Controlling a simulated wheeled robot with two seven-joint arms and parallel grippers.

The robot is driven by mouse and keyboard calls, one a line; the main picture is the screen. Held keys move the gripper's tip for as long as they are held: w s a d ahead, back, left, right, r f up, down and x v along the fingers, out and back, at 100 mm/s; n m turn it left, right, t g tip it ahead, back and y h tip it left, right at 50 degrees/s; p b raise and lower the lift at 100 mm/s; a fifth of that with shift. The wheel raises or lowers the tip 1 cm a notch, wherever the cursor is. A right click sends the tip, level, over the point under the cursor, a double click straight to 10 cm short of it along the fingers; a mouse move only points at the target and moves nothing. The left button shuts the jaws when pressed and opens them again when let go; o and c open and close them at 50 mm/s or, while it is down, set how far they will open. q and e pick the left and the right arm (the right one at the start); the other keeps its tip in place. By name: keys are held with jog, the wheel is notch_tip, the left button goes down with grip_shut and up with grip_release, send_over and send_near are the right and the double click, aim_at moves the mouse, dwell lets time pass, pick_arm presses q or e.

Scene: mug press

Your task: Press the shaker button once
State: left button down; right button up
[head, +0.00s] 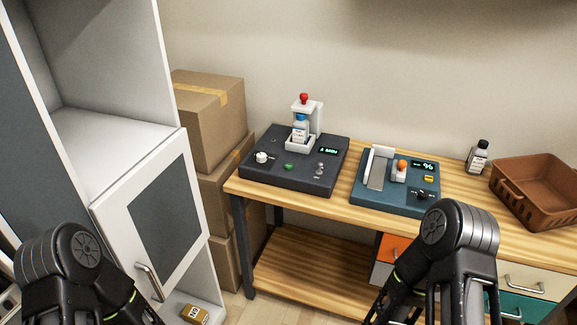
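The shaker appears to be the dark grey device (262,179) at the left end of the wooden table. A white holder (315,122) on it carries a small bottle with a blue cap (300,128), with a red knob (304,98) above. On its top face are a green button (289,167), a white dial (262,157), a small metal switch (320,168) and a lit display (328,152) that seems to read 1 MIN. Nothing touches the button. My two arms show at the bottom left and bottom right, well short of the device. Neither gripper's fingers are visible.
A teal device (366,198) with a white plate, orange knob and display stands to the right.

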grip_shut()
dwell(0.3)
dwell(0.6)
